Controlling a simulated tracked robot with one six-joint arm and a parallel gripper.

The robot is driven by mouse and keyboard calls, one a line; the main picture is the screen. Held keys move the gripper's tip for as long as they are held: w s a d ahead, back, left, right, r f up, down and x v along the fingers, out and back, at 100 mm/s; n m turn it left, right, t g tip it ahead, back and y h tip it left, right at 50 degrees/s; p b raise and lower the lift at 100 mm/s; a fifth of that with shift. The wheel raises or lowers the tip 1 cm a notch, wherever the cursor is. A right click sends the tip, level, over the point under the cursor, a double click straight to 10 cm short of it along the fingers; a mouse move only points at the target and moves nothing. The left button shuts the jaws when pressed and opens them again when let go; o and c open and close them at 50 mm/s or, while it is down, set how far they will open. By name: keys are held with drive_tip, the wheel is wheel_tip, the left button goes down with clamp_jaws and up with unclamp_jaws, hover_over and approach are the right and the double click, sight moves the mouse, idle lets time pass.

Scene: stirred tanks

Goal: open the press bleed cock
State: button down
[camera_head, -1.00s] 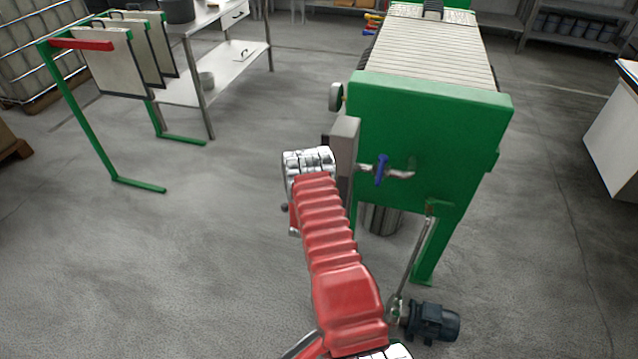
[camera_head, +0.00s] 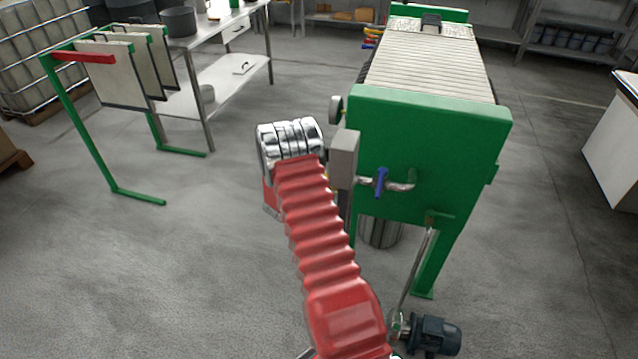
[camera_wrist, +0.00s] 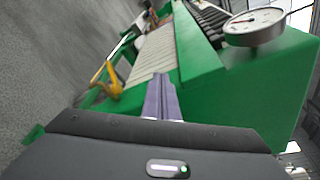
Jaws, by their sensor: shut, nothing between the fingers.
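A cock with a blue lever (camera_head: 381,183) sits on a short metal pipe (camera_head: 402,187) at the near green end plate (camera_head: 430,130) of the press. Its lever stands upright, across the pipe. In the head view the grey body of my gripper (camera_head: 343,158) is just left of the cock and the plate; its fingertips are hidden there. In the wrist view my gripper (camera_wrist: 162,95) shows its fingers together and empty, pointing along the press. The blue lever is not seen in the wrist view.
A round gauge (camera_wrist: 256,24) is close by on the press, and a yellow part (camera_wrist: 112,80) shows at left. A motor (camera_head: 433,335) stands on the floor below. A plate rack (camera_head: 85,57) and metal table (camera_head: 222,80) are at left. The floor between is clear.

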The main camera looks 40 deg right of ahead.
drive_tip(key=s+a+r+m+g+y, duration=0.2)
drive_tip(key=s+a+r+m+y, duration=0.1)
drive_tip(key=s+a+r+m, duration=0.65)
drive_tip(key=s+a+r+m+g+y, duration=0.25)
drive_tip(key=s+a+r+m, duration=0.35)
drive_tip(key=a+r+m, duration=0.6)
drive_tip(key=s+a+r+m+t+y, duration=0.1)
drive_tip(key=s+a+r+m+y, duration=0.1)
drive_tip(key=s+a, duration=0.4)
drive_tip(key=s+a+r+m+t+y, duration=0.2)
drive_tip(key=s+a+r+m+y, duration=0.1)
drive_tip(key=a, duration=0.6)
drive_tip(key=s+a+r+m+t+y, duration=0.1)
drive_tip(key=s+a+r+m+y, duration=0.2)
drive_tip(key=s+a+m, duration=0.3)
drive_tip(key=s+a+y, duration=0.1)
drive_tip(key=s+a, duration=0.1)
drive_tip(key=s, duration=0.1)
drive_tip(key=shift+s, duration=0.2)
drive_tip(key=shift+a+m+y, duration=0.1)
drive_tip(key=shift+m+y, duration=0.15)
